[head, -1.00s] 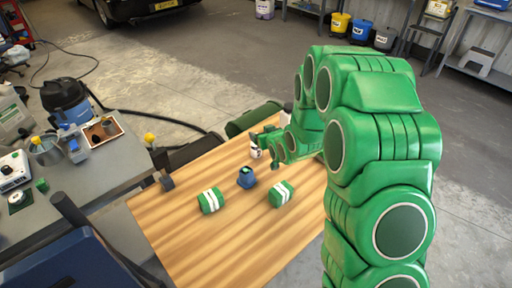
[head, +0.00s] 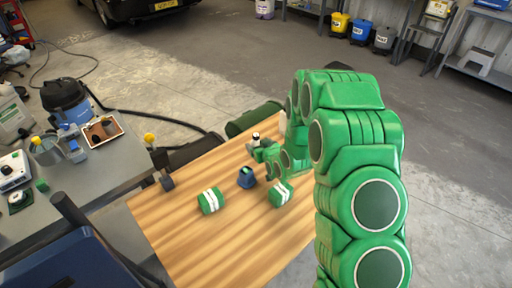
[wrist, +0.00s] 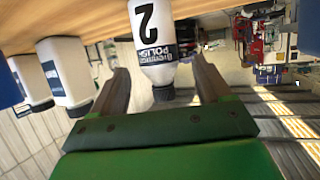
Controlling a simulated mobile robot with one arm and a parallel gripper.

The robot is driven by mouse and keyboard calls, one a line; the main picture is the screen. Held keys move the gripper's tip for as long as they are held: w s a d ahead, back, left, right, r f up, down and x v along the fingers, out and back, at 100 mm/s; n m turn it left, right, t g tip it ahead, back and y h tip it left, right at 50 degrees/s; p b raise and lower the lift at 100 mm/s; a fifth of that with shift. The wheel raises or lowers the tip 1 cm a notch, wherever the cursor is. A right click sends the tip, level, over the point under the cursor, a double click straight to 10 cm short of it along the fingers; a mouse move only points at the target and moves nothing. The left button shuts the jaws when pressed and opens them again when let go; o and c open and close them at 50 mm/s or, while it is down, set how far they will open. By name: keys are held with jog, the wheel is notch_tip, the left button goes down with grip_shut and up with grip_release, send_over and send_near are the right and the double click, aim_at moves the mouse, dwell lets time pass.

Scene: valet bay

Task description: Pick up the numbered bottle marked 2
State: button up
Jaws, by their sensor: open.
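The bottle marked 2 (wrist: 152,45) is white with a black cap and a label reading "POLISH". It appears upside down in the wrist view, in line with the gap between my fingers. In the head view a small white bottle with a dark cap (head: 256,136) stands near the far edge of the wooden table (head: 200,245). My gripper (wrist: 160,66) is open, with one finger on each side of the bottle in the picture. I cannot tell whether either finger touches it. In the head view my arm partly hides the gripper.
Two other white containers (wrist: 32,82) (wrist: 66,72) show at the left of the wrist view. The table's near left part is clear.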

aim_at(255, 143)
jog(key=shift+f, duration=0.7)
jog(key=shift+x, duration=2.45)
jog(key=c, duration=1.1)
jog(key=shift+r, duration=0.25)
